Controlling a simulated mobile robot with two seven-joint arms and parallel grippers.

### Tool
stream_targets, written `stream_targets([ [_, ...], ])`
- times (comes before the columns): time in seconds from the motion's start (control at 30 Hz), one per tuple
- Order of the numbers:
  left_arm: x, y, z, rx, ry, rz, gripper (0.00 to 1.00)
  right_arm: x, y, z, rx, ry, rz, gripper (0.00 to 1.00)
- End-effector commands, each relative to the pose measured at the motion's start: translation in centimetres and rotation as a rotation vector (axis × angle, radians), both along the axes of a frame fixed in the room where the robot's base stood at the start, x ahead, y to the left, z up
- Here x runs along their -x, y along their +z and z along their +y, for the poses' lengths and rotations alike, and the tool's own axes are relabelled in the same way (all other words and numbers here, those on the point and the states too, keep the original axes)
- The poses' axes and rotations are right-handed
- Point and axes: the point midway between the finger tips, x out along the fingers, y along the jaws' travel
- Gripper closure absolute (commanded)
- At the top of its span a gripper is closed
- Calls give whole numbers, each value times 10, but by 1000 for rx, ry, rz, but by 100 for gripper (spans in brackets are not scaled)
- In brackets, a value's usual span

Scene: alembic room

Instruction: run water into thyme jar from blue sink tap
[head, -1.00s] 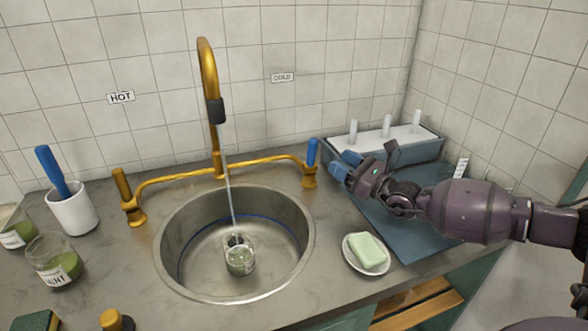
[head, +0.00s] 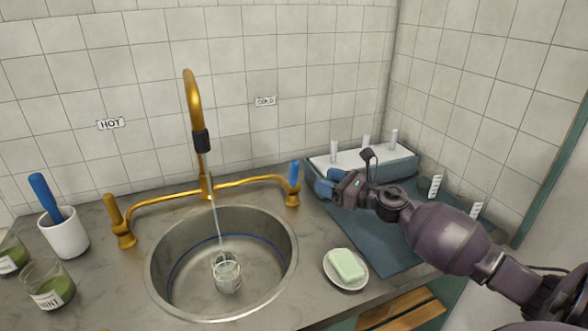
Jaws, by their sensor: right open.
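A glass jar (head: 228,274) stands upright in the round steel sink (head: 272,292); no label on it can be read from here. A thin stream of water (head: 216,222) runs from the brass spout (head: 193,95) down into the jar. The blue-topped tap handle (head: 294,176) stands upright at the sink's back right, under the COLD sign (head: 265,101). My right gripper (head: 325,184), with blue fingertips, is open and empty just right of this handle, with a small gap between them. My left gripper is out of view.
The other tap handle (head: 115,212) is at the left, under the HOT sign (head: 111,123). A white cup (head: 64,237) with a blue-handled tool and jars (head: 49,288) stand left. A soap dish (head: 346,270), blue mat (head: 388,252) and peg rack (head: 368,160) are at the right.

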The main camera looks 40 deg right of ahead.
Motion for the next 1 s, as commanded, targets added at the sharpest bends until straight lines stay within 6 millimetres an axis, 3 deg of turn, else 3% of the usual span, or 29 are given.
stream_targets([
  [0.27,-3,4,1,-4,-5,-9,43,-8,0,4,61,8,-20,48],
  [0.8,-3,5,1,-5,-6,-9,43,-79,1,29,59,6,-19,48],
  [1.0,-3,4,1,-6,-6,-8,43,-96,0,36,58,6,-19,48],
])
